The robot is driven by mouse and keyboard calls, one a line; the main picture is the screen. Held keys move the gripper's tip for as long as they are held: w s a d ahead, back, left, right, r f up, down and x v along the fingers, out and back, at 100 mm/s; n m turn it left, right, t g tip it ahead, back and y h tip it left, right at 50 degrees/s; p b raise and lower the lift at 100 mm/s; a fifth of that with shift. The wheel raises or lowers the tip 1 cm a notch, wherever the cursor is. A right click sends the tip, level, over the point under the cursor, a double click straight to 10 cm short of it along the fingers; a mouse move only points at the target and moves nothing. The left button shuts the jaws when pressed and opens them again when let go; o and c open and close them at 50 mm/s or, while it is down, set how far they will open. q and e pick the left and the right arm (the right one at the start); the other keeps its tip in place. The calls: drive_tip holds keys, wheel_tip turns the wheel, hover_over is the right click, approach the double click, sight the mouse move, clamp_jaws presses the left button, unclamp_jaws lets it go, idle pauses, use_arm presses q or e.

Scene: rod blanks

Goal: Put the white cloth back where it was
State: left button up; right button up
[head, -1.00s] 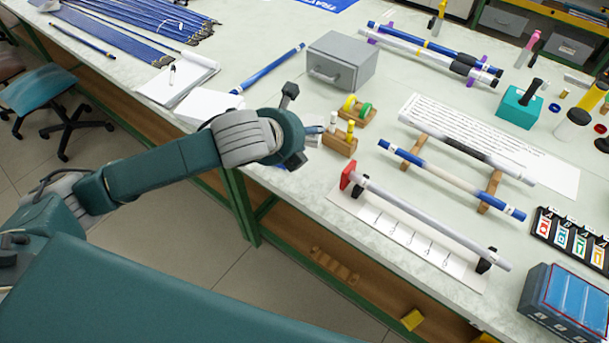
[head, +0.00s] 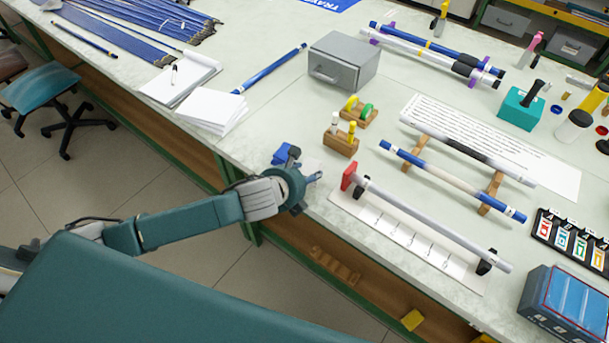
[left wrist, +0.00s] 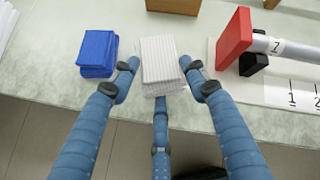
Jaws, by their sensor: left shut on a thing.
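The white cloth (left wrist: 160,60) is a small folded stack between the fingers of my left gripper (left wrist: 162,72) in the left wrist view. The gripper is shut on it. Whether the cloth touches the table is hard to tell. A folded blue cloth (left wrist: 97,53) lies just left of it. In the head view my left gripper (head: 312,179) is at the table's front edge, left of the red end stop, with the blue cloth (head: 286,153) just behind it. The white cloth is mostly lost against the pale table there. My right gripper is not in view.
A red end stop (head: 348,176) with a grey rod (head: 430,220) on a marked white strip stands close on the right. A wooden block (head: 341,143) with pegs is behind. Stacked white paper (head: 212,110) lies to the left, with bare table between.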

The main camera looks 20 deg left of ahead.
use_arm(q)
drive_tip(key=shift+f, duration=0.3)
drive_tip(key=shift+c, duration=0.2)
drive_tip(key=shift+f, duration=0.25)
drive_tip(key=o, duration=1.2)
drive_tip(key=shift+c, duration=0.2)
drive_tip(key=shift+r, duration=0.15)
drive_tip(key=v, duration=1.2)
drive_tip(key=shift+r+b, duration=0.35)
drive_tip(key=shift+r, duration=0.1)
